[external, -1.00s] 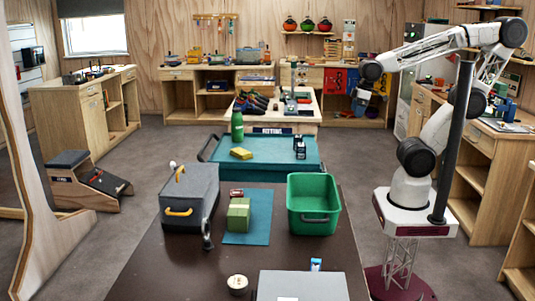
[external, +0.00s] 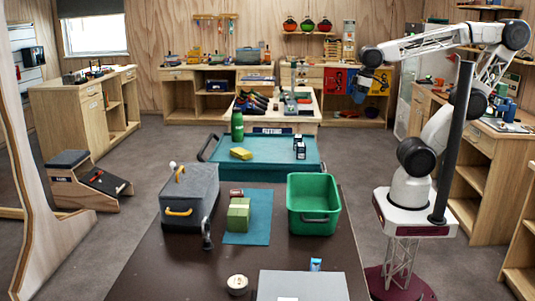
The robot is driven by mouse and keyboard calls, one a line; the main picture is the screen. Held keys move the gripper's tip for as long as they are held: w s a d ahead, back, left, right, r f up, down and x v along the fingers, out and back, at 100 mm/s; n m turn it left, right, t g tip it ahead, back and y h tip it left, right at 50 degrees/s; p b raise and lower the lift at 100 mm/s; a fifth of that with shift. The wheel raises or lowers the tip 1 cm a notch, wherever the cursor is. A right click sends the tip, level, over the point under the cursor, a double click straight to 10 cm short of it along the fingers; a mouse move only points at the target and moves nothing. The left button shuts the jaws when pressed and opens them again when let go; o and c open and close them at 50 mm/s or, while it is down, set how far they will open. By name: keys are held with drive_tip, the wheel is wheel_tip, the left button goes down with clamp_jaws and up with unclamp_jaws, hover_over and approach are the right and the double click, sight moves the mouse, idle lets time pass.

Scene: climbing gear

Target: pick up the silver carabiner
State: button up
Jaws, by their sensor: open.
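A small grey metallic loop (external: 207,234), which looks like the silver carabiner, is at the front right corner of the grey box on the dark table. Its exact shape is too small to make out. My gripper (external: 357,96) hangs at the end of my raised arm, far to the right of the loop and well above the table. It is open, and nothing shows in it.
The dark table (external: 150,262) holds the grey lidded box (external: 190,192), a green block (external: 238,215) on a teal mat (external: 260,208), a green bin (external: 313,222), a white roll (external: 237,284) and a grey flat case (external: 305,286). A teal table (external: 285,165) stands behind.

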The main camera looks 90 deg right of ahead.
drive_tip(key=w+a+r+n+t+h, duration=0.15)
drive_tip(key=w+a+n, duration=0.4)
drive_tip(key=w, duration=0.55)
drive_tip(key=w+a+r+n+h, duration=0.25)
drive_tip(key=w+a+n, duration=0.35)
drive_tip(key=w, duration=0.5)
drive_tip(key=w+a+r+n+t+h, duration=0.1)
drive_tip(key=w+a+r+n, duration=0.25)
drive_tip(key=w+a, duration=0.55)
drive_tip(key=w+a+f+n+t+h, duration=0.1)
drive_tip(key=w+a+f+n+t, duration=0.2)
drive_tip(key=w+a+n, duration=0.85)
drive_tip(key=w+a+f+n+t, duration=0.1)
drive_tip(key=w+a+f, duration=0.1)
drive_tip(key=a, duration=0.8)
drive_tip(key=w+a+f+n+t, duration=0.1)
drive_tip(key=w+a+n+t, duration=0.1)
drive_tip(key=a, duration=0.7)
drive_tip(key=w+a+f+n+t, duration=0.1)
drive_tip(key=w+a+f, duration=0.1)
drive_tip(key=a, duration=0.8)
drive_tip(key=f, duration=3.1)
drive_tip(key=shift+s+d+f, duration=0.15)
drive_tip(key=shift+d+f, duration=0.2)
drive_tip(key=shift+d, duration=0.05)
drive_tip(key=shift+f, duration=0.45)
